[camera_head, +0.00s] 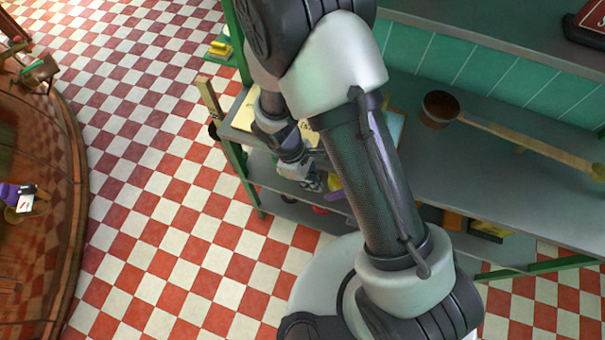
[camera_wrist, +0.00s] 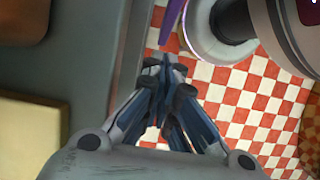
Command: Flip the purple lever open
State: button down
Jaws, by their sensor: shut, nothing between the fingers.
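A narrow purple bar, which looks like the purple lever (camera_wrist: 171,22), shows at the top of the wrist view, just beyond my fingertips. A small gap appears between them, but I cannot tell whether they touch. Only part of the bar shows, so its full position is unclear. My gripper (camera_wrist: 168,75) is shut and empty, beside the grey shelf edge. In the head view my gripper (camera_head: 314,181) is at the left front edge of the shelf unit, partly hidden by my arm. A yellow and purple patch (camera_head: 334,184) lies close beside it.
The grey shelf unit (camera_head: 480,165) holds a copper pan (camera_head: 440,106) with a long handle, and boxes below. A large copper-brown round structure (camera_head: 50,240) stands at the left, with a purple object (camera_head: 9,194) on it. Red and white checkered floor (camera_head: 150,200) lies open between.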

aim_at(326, 196)
jog(key=shift+s+d+f+b, duration=0.2)
jog(key=shift+d+f, duration=0.05)
jog(key=shift+d, duration=0.35)
jog(key=shift+s+d+f+b, duration=0.15)
jog(key=shift+d+f, duration=0.05)
jog(key=shift+d, duration=0.35)
jog(key=shift+s+d+f+b, duration=0.15)
jog(key=shift+f+b, duration=0.2)
jog(key=shift+f, duration=0.2)
jog(key=shift+d+r, duration=0.1)
jog(key=shift+d, duration=0.05)
